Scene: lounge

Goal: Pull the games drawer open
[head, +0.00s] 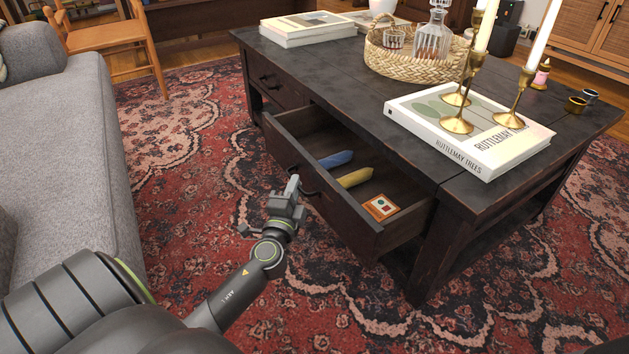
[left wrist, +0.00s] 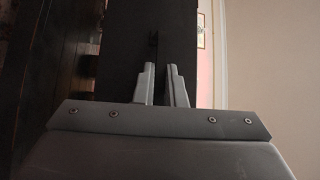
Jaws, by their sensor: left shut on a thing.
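The games drawer (head: 352,222) stands pulled out from the long side of the dark coffee table (head: 340,84). Inside it lie a blue item (head: 337,159), a yellow item (head: 355,177) and a small orange-and-white card box (head: 381,207). My left gripper (head: 294,184) is at the drawer's front, shut on the dark drawer handle (head: 310,193). In the left wrist view the two fingers (left wrist: 163,84) point at the dark drawer front, and the handle between them is hard to make out. My right gripper is not in view.
A grey sofa (head: 62,125) stands at the left, with patterned rug (head: 195,165) between it and the table. On the table are a book with brass candlesticks (head: 456,124), a woven tray (head: 405,66) with a decanter, and stacked books (head: 307,29). A wooden chair (head: 104,36) stands behind.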

